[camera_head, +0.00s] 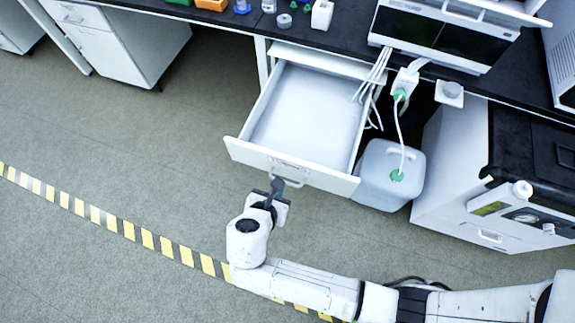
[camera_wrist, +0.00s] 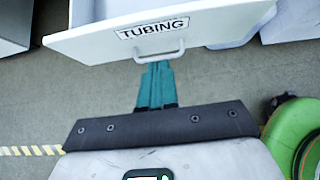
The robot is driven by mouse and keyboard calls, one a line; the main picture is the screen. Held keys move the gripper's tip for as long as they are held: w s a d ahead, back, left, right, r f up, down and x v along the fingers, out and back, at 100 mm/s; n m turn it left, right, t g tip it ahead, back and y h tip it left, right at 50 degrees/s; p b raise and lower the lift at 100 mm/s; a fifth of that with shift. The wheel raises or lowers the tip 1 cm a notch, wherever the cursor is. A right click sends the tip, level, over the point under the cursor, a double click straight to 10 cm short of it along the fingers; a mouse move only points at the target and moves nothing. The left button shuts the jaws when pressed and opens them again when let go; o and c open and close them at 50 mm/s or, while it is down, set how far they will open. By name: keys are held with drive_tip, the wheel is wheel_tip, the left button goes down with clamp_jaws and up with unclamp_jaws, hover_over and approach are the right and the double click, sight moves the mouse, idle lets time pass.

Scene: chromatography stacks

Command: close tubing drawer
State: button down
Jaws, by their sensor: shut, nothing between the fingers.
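The tubing drawer (camera_head: 291,168) is pulled far out from under the black bench in the head view, and its inside looks empty. In the wrist view its white front (camera_wrist: 210,22) carries a label (camera_wrist: 153,28) reading TUBING, with a handle (camera_wrist: 158,54) below it. The handle also shows in the head view (camera_head: 290,181). My gripper (camera_head: 277,183) is at the drawer front, by the handle. In the wrist view the teal fingers (camera_wrist: 156,66) are together and empty, their tips close under the handle. I cannot tell whether they touch it.
A white jug (camera_head: 388,175) with a green cap stands on the floor just right of the drawer, with tubes hanging nearby. A white machine (camera_head: 480,195) stands further right. The floor to the left is clear, with yellow-black tape (camera_head: 120,228) across it.

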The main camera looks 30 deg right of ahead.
sight(293, 164)
drive_tip(key=x, duration=0.3)
drive_tip(key=r+x, duration=0.1)
drive_tip(key=x, duration=0.2)
drive_tip(key=d+x, duration=0.1)
drive_tip(key=x, duration=0.2)
drive_tip(key=shift+w+d+r, duration=0.1)
drive_tip(key=shift+w+d, duration=0.2)
drive_tip(key=shift+w, duration=0.2)
drive_tip(key=shift+w+d, duration=0.25)
drive_tip(key=shift+d, duration=0.1)
drive_tip(key=w+d+b, duration=0.6)
drive_tip(key=w+d, duration=0.5)
drive_tip(key=d, duration=0.5)
drive_tip(key=w+d+b, duration=0.5)
drive_tip(key=w+d, duration=0.7)
drive_tip(key=d, duration=0.4)
drive_tip(key=shift+b, duration=0.35)
